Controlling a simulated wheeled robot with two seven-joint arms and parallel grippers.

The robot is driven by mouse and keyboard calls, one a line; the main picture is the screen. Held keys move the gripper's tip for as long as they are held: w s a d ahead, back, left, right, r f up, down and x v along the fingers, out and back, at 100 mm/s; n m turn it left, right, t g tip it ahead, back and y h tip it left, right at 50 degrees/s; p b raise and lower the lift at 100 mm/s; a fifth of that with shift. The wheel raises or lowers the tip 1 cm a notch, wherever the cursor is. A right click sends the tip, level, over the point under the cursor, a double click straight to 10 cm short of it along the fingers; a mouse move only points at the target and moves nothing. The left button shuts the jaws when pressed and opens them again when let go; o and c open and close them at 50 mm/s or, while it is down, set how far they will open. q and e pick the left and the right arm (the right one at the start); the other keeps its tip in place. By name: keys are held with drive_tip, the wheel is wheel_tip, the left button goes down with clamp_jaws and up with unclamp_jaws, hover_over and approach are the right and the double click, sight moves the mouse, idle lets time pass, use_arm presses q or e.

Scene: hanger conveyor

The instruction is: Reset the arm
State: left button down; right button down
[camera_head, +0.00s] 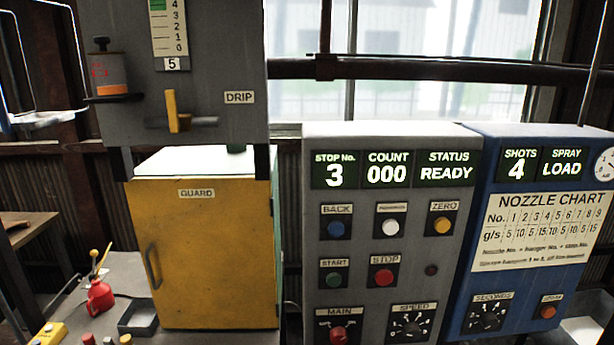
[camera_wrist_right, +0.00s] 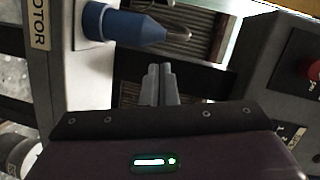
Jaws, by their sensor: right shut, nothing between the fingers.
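My right gripper (camera_wrist_right: 159,72) shows in the right wrist view, its two grey fingers together with nothing between them. It is in free space, below a blue cone-tipped part (camera_wrist_right: 125,25) on a pale housing whose label ends in "OTOR" (camera_wrist_right: 39,24). A grey panel with a red button (camera_wrist_right: 312,68) is to its right. Neither of my grippers shows in the head view. My left gripper is out of sight.
A yellow guard door (camera_head: 205,255) stands left of the grey control panel (camera_head: 350,297), which reads stop 3, count 000, ready. A blue spray panel (camera_head: 530,300) adjoins it. A red oil can (camera_head: 99,296) and a dark tray (camera_head: 138,317) are at lower left.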

drive_tip(key=s+d+f+n+g+h, duration=0.1)
drive_tip(key=s+f+n+g, duration=0.3)
drive_tip(key=s+f, duration=0.55)
drive_tip(key=s+d+f+n+g+h, duration=0.1)
drive_tip(key=s+f+n+g, duration=0.35)
drive_tip(key=f, duration=0.85)
drive_tip(key=s+d+f+n+g+h, duration=0.1)
drive_tip(key=s+d+f+n+g, duration=0.1)
drive_tip(key=s, duration=0.6)
drive_tip(key=s+d+f+n+g+b, duration=0.1)
drive_tip(key=s+d+f+n+g, duration=0.1)
drive_tip(key=s+d+f, duration=0.2)
drive_tip(key=s+d+f+n+g+h, duration=0.1)
drive_tip(key=s+f, duration=0.5)
drive_tip(key=s, duration=0.6)
drive_tip(key=shift+s+d+n+g+h+b, duration=0.35)
drive_tip(key=shift+d+n+g, duration=0.25)
drive_tip(key=shift+d, duration=0.4)
drive_tip(key=shift+f, duration=0.1)
